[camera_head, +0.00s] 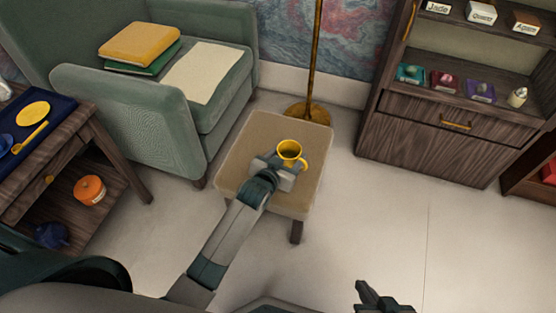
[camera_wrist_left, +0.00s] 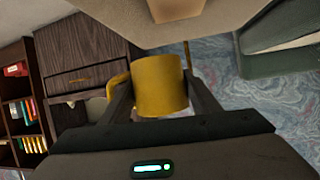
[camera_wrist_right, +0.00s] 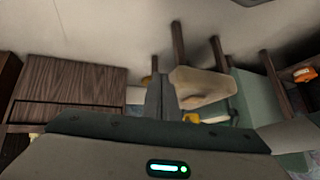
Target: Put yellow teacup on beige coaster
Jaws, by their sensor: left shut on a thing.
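My left gripper (camera_wrist_left: 160,95) is shut on the yellow teacup (camera_head: 291,151). In the head view the teacup looks upright over the tan top of a small stool. In the left wrist view the cup (camera_wrist_left: 160,84) sits between the fingers, its handle to the left. A light-brown square patch (camera_wrist_left: 164,8) on the stool top at the upper edge of that view may be the beige coaster. In the head view no coaster shows; my gripper and cup may cover it. My right gripper (camera_head: 378,300) is empty, away from the stool; its fingers look together in the right wrist view (camera_wrist_right: 161,90).
The stool (camera_head: 262,130) stands between a green armchair (camera_head: 150,110) and a wooden cabinet (camera_head: 430,140). A brass lamp pole (camera_head: 317,60) rises behind it. A side table (camera_head: 95,130) is at left. The floor right of the stool is clear.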

